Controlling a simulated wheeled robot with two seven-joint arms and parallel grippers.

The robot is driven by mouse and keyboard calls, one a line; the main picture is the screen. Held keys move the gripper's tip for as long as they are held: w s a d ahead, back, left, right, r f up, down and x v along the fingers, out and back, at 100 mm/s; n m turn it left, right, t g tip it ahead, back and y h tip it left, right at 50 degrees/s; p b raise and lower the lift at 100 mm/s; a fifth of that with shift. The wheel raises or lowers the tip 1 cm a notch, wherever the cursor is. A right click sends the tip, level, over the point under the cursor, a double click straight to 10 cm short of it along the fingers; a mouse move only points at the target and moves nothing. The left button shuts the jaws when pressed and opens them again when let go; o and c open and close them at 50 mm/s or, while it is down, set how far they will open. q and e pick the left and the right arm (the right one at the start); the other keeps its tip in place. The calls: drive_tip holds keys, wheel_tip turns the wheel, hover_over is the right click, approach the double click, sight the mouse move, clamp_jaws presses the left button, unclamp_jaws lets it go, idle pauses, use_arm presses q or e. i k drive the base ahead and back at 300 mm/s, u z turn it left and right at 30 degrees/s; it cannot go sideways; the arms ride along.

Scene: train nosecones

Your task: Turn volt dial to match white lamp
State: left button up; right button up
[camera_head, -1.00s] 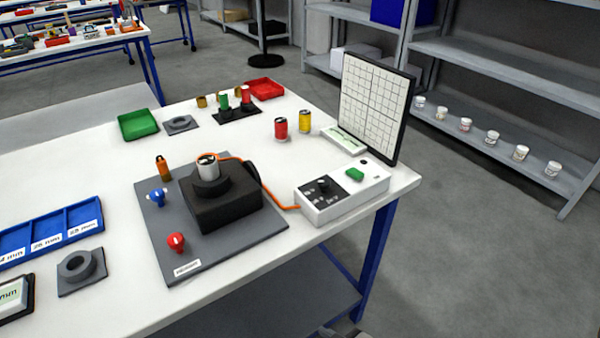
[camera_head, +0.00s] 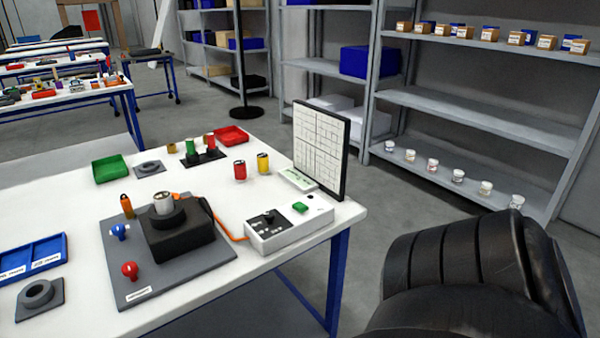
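A white control box (camera_head: 290,228) stands near the right front corner of the white table. Its dark panel carries a black volt dial (camera_head: 268,216), and a green button (camera_head: 300,208) sits beside the panel. The dial's marks are too small to read. An orange cable joins the box to a black block (camera_head: 180,236) holding a silver cylinder (camera_head: 163,203) on a grey plate. I cannot make out a white lamp for certain. A black, ribbed part of my own arm fills the lower right. Neither gripper shows.
A gridded board (camera_head: 320,148) stands upright behind the box. Green (camera_head: 110,168) and red (camera_head: 231,136) trays lie farther back. A blue compartment tray (camera_head: 32,258) is at left. Shelves with small jars stand at right.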

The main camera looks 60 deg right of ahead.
sight(269, 215)
drive_tip(key=u, duration=1.75)
drive_tip(key=k, duration=0.1)
drive_tip(key=z, duration=2.65)
